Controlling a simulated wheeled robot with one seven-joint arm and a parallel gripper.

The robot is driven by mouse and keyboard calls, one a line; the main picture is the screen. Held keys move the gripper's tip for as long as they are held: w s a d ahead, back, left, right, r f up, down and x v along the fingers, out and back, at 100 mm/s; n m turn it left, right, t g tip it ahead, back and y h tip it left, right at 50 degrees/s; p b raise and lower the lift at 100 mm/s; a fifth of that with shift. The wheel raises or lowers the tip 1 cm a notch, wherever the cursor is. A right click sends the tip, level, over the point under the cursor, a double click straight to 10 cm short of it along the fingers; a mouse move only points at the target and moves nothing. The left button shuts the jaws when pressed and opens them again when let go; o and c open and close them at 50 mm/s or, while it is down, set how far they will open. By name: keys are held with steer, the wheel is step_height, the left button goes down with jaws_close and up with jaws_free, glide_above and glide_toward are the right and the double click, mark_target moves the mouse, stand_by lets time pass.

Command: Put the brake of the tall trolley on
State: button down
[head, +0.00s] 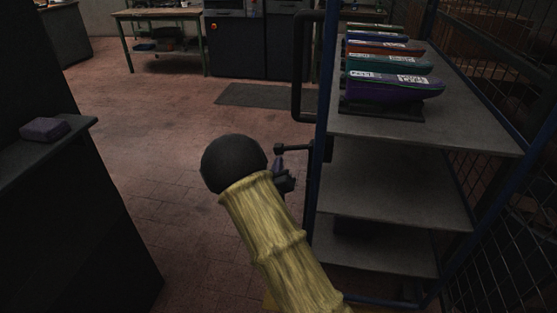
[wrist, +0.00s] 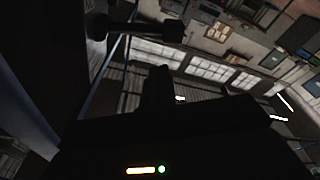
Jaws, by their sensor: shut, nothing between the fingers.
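The tall trolley (head: 420,190) stands at the right in the head view, with a blue frame and grey shelves. A short black bar (head: 296,148) with a block-like end sticks out leftward from its near-left post; I cannot tell for sure that it is the brake. The bar also shows at the top of the wrist view (wrist: 150,30). My gripper (head: 279,163) is shut and empty, pointing up just below the bar's end; I cannot tell whether they touch. My sleeved arm hides part of the gripper and the floor. The trolley's wheels are not visible.
Several colourful packets (head: 388,64) lie on the trolley's upper shelf. A black handle (head: 297,70) rises on its left side. Wire mesh (head: 500,235) stands at the right. A dark cabinet (head: 70,220) with a ledge is at the left. The floor between is clear.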

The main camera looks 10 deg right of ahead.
steer(key=s+m+g+y, duration=0.2)
steer(key=s+g+y, duration=0.4)
steer(key=s+g, duration=0.9)
steer(key=s, duration=1.6)
steer(key=shift+d+f+m+g, duration=0.2)
steer(key=shift+f+m+g, duration=0.1)
steer(key=shift+f+g, duration=0.1)
steer(key=shift+w, duration=0.15)
